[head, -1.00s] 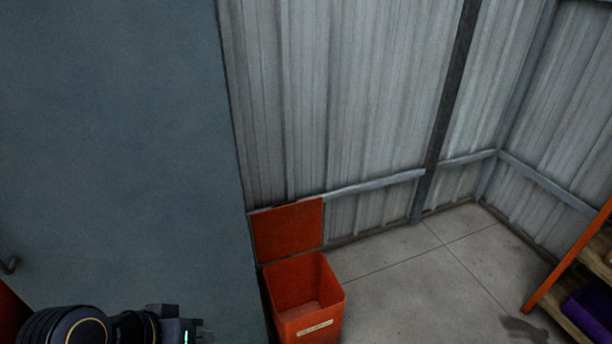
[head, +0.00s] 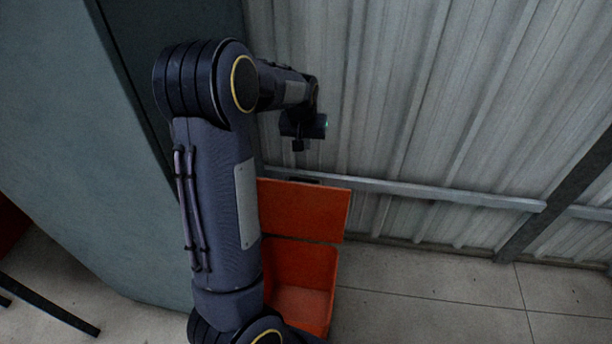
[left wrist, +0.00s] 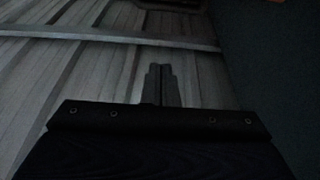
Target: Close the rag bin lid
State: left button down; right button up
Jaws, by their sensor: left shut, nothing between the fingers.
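The rag bin (head: 302,275) is an orange-red box on the floor by the corrugated wall, partly hidden behind my left arm. Its lid (head: 305,211) stands open, upright at the back of the bin near the wall. My left arm reaches up over the bin's left side, and my left gripper (head: 298,145) is above the lid's top edge, near the wall. In the left wrist view the gripper's fingers (left wrist: 162,85) are together and empty. A small dark part shows at the lid's top edge; I cannot tell what it is. My right gripper is not in view.
A tall blue-grey cabinet (head: 75,170) stands close on the left of the bin. A metal rail (head: 440,192) runs along the corrugated wall (head: 440,100) behind the lid. The concrete floor (head: 430,310) right of the bin is clear.

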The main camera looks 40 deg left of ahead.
pick_arm(q)
jog(key=a+b+x, duration=0.1)
jog(key=x, duration=1.1)
jog(key=s, duration=0.1)
jog(key=s+d, duration=0.1)
jog(key=s+d+r, duration=0.1)
jog(key=shift+s, duration=0.3)
